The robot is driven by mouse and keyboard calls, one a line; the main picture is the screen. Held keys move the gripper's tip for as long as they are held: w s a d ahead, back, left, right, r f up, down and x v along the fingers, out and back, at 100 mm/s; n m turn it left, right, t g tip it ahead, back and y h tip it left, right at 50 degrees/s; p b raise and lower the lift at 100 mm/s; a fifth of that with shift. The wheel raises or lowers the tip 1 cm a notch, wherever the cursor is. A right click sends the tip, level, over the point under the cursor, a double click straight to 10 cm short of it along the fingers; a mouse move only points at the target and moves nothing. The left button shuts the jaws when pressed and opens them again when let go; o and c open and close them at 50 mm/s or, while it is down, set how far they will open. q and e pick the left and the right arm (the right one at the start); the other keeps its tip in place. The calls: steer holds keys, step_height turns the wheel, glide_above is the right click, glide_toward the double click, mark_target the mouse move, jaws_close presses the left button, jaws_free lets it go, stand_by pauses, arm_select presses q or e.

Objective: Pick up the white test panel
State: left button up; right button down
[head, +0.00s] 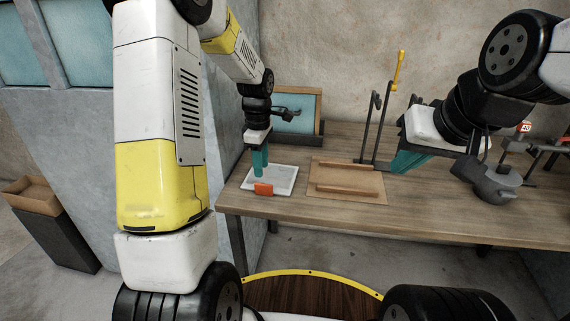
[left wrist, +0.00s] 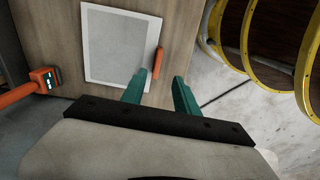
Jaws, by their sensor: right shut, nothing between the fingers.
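The white test panel (head: 282,178) lies flat near the left end of the wooden bench, with an orange block or handle (head: 264,189) at its front edge. In the left wrist view the panel (left wrist: 112,45) is a pale rectangle, and the orange piece (left wrist: 157,62) sits along its right edge. My left gripper (head: 259,166) points down over the panel. In its wrist view the teal fingers (left wrist: 160,84) are apart and empty, with the orange piece just beyond the left fingertip. My right gripper (head: 405,162) is shut and empty above the bench, further right.
A wooden tray or board (head: 347,193) with raised strips lies right of the panel. Behind it stand dark upright rods and a yellow-handled tool (head: 398,72). A blue-faced framed board (head: 300,110) stands at the back. A grey vice-like tool (head: 497,182) is at the right.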

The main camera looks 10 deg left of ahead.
mark_target(263, 184)
arm_select(q)
steer(key=shift+w+f, duration=0.25)
steer(key=shift+f, duration=0.65)
step_height(263, 184, down, 7)
steer(key=shift+w+r, duration=0.1)
steer(key=shift+r, duration=0.05)
jaws_close()
stand_by(0.8)
